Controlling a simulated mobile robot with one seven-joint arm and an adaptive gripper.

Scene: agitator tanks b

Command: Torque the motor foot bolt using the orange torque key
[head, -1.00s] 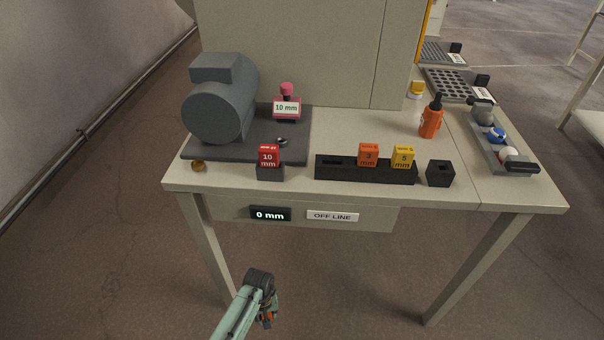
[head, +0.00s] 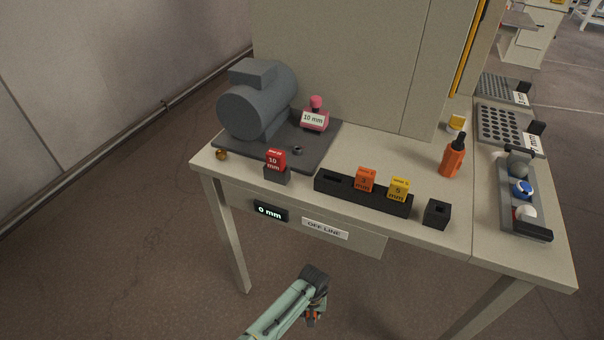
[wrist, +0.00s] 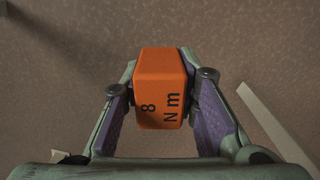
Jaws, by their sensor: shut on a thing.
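My gripper (wrist: 161,100) is shut on the orange torque key (wrist: 161,88), a block marked "8 Nm", seen in the wrist view between the two purple-padded fingers. In the head view my gripper (head: 313,314) is low in front of the table, with a bit of orange showing. The grey motor (head: 256,105) sits on a dark base plate (head: 228,148) at the table's left. A small round metal piece, apparently the foot bolt (head: 297,150), is on the plate at the motor's front right. My gripper is well apart from it.
A red "10 mm" block (head: 275,160) stands in a dark holder in front of the plate. A black rack (head: 335,187) holds orange and yellow blocks. A pink "10 mm" piece (head: 315,118) is behind the bolt. An orange bottle (head: 453,157) and a tray (head: 512,210) are right.

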